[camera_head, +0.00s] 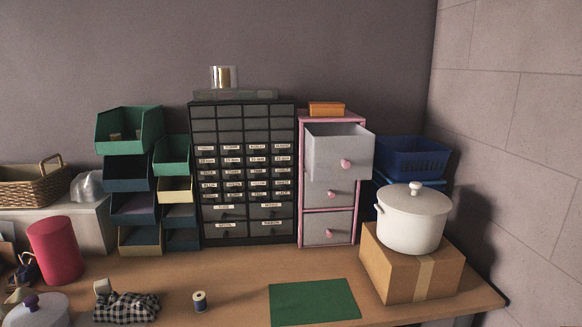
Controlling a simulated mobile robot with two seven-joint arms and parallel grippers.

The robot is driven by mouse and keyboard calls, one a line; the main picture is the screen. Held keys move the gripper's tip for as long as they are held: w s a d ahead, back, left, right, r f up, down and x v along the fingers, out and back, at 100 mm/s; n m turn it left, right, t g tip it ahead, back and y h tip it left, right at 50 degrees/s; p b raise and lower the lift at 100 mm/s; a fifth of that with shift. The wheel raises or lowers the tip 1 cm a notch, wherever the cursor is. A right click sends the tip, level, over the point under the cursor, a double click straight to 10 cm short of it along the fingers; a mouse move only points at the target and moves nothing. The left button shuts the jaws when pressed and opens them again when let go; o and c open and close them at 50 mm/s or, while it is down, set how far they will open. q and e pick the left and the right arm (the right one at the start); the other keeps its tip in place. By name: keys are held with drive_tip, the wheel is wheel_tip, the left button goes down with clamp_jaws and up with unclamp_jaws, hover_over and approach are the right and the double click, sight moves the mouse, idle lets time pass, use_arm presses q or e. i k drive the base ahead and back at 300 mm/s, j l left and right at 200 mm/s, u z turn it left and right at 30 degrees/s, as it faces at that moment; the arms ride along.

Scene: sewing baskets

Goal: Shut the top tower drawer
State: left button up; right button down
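The drawer tower (300,180) has a pink frame and stands at the back of the table, right of the dark cabinet. Its top drawer (330,155) is grey with a pink round knob (346,163) and is pulled well out toward me. The middle drawer (318,192) and the bottom drawer (318,230) below it look shut, each with a pink knob. Neither of my grippers shows in the head view.
A white lidded pot (411,222) on a cardboard box (390,265) stands right of the tower, near blue baskets (415,158). A green mat (313,302) lies in front. A thread spool (199,301) and checked cloth (126,307) lie left. An orange box (326,109) tops the tower.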

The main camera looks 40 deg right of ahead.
sight(367, 139)
drive_tip(key=z, duration=0.4)
drive_tip(key=i+l+z, duration=0.1)
drive_tip(key=z, duration=0.25)
drive_tip(key=i+z, duration=0.1)
drive_tip(key=z, duration=0.7)
drive_tip(key=i+j+z, duration=0.1)
drive_tip(key=i, duration=0.2)
